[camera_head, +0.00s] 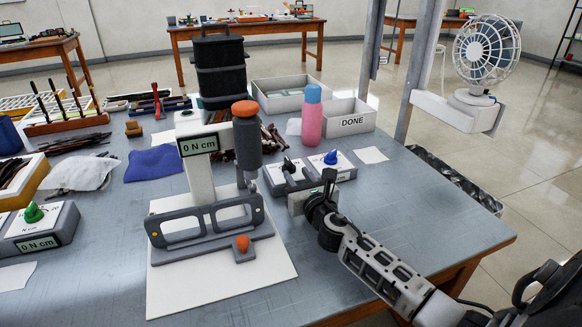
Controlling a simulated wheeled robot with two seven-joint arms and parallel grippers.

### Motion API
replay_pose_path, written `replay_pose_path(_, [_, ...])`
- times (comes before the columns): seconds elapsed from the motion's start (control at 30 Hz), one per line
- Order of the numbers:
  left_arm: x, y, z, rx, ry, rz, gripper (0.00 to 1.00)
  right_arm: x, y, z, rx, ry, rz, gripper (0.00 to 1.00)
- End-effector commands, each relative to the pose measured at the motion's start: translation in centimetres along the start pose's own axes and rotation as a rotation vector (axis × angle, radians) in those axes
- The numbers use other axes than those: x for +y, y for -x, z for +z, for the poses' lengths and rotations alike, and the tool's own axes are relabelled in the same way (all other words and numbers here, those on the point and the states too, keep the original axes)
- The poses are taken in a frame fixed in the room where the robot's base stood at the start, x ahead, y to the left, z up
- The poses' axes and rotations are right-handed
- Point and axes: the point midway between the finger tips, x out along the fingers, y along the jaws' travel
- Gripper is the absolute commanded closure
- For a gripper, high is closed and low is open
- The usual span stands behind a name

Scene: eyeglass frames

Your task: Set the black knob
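The black knob (289,166) stands on a white-topped grey box (276,174) right of the middle of the table. A small pale display (298,203) shows low in front of that box, partly hidden by my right gripper. My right gripper (327,182) is just right of and in front of the black knob, apart from it in the picture. It is dark and seen from behind, so I cannot tell whether its fingers are open or shut. My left gripper is not in view.
A blue knob (330,157) sits on the neighbouring box, close behind my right gripper. A pink bottle (311,120) stands behind. The table's right side is clear.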

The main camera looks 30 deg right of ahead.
Motion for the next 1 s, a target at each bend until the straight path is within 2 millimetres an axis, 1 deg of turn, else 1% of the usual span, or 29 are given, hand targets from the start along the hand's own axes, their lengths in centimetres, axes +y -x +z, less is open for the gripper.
replay_pose_path(0.03, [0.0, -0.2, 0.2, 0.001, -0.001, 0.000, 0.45, 0.0, -1.2, 0.0, -0.002, -0.001, -0.002, 0.66])
replay_pose_path(0.1, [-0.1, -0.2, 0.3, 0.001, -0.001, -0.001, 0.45, 0.0, -2.4, -0.1, -0.002, -0.002, -0.001, 0.66])
replay_pose_path(0.2, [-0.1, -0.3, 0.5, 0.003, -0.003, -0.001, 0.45, 0.0, -3.8, -0.1, -0.001, -0.002, -0.001, 0.66])
replay_pose_path(0.3, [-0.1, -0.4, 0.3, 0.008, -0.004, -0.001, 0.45, 0.0, -4.8, -0.1, 0.000, 0.000, 0.000, 0.66])
replay_pose_path(0.43, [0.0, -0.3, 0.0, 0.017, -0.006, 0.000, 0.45, 0.0, -5.3, 0.0, 0.000, 0.000, 0.000, 0.66])
replay_pose_path(0.7, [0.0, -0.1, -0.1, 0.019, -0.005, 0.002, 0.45, 0.0, -5.4, 0.0, 0.000, 0.000, 0.001, 0.66])
replay_pose_path(0.77, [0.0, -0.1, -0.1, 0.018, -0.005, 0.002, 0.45, 0.0, -5.4, 0.0, 0.000, 0.000, 0.001, 0.83])
replay_pose_path(0.8, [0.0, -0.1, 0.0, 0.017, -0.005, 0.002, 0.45, 0.0, -5.4, 0.0, 0.001, 0.000, 0.000, 0.94])
replay_pose_path(0.83, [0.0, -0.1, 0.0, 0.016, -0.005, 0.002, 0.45, 0.0, -5.4, 0.0, 0.001, 0.000, 0.000, 1.00])
replay_pose_path(1.0, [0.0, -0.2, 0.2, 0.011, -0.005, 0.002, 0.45, 0.1, -5.4, -0.1, 0.001, -0.001, -0.004, 1.00])
